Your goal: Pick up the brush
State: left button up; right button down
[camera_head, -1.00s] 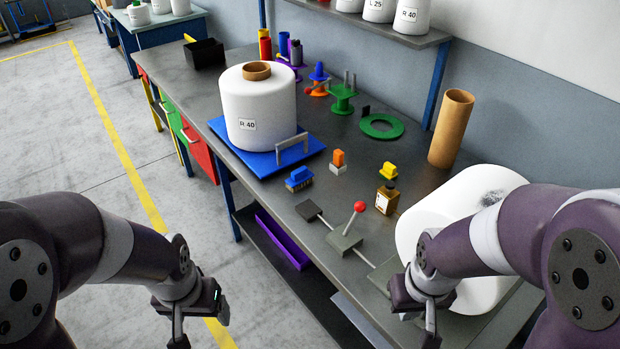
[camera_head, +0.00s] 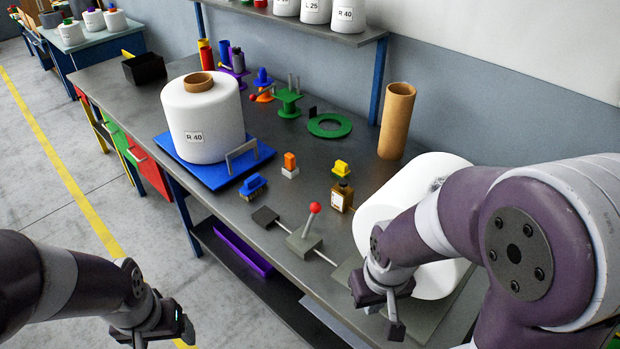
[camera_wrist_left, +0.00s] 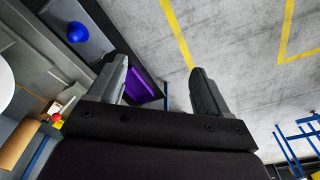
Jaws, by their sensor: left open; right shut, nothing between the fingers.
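The small blue brush (camera_head: 253,186) lies on the workbench in the head view, just in front of the blue platform. My left gripper (camera_head: 165,338) is open and empty over the floor, left of the bench and well apart from the brush. In the left wrist view its two fingers (camera_wrist_left: 160,88) are spread, with floor and a purple tray beyond them. My right gripper (camera_head: 380,312) is shut and empty near the bench's front edge, in front of the large white roll, to the right of the brush.
A white R 40 bobbin (camera_head: 203,125) stands on the blue platform (camera_head: 182,172) behind the brush. The white roll (camera_head: 435,270) and cardboard tube (camera_head: 396,125) are farther right.

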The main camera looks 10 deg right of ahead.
aim_at(254, 184)
jog(key=i+z, duration=0.1)
jog(key=z, duration=0.4)
jog(key=i+j+z, duration=0.1)
jog(key=z, duration=0.4)
jog(key=j+z, duration=0.25)
jog(key=z, duration=0.2)
jog(key=i+j+z, duration=0.2)
jog(key=j, duration=0.4)
jog(key=j+z, duration=0.2)
jog(key=j, duration=0.35)
jog(key=i+j+z, duration=0.15)
jog(key=j, duration=0.45)
